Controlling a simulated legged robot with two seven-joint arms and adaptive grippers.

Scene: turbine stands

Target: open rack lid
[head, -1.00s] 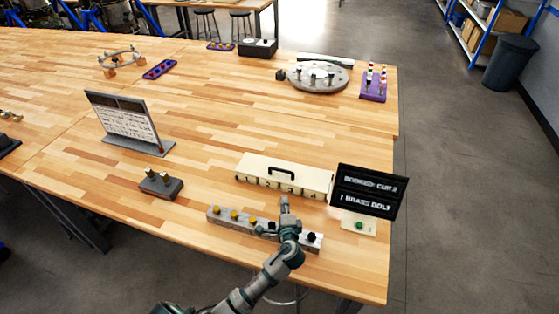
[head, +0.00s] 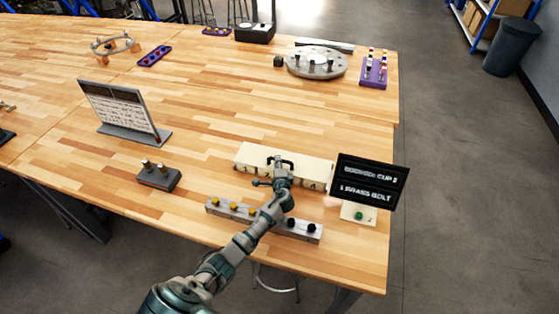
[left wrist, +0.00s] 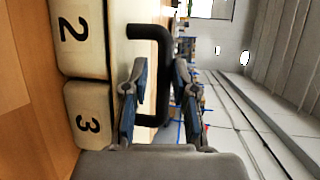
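The cream rack (head: 316,166) with numbered front sections stands on the wooden table. Its black lid handle (head: 289,162) rises from the top and is partly hidden by my left gripper. My left gripper (head: 275,167) is at the handle. In the left wrist view the two fingers (left wrist: 158,72) are apart, with the bar of the black handle (left wrist: 163,50) between them and room beside it. The lid looks shut. Labels 2 and 3 show on the rack (left wrist: 85,60) there. My right gripper is not in view.
A block with yellow and black knobs (head: 223,207) lies in front of the rack, under my arm. A black sign (head: 370,184) stands at its right, and a small dark block with two pegs (head: 158,178) at left. The table behind the rack is clear.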

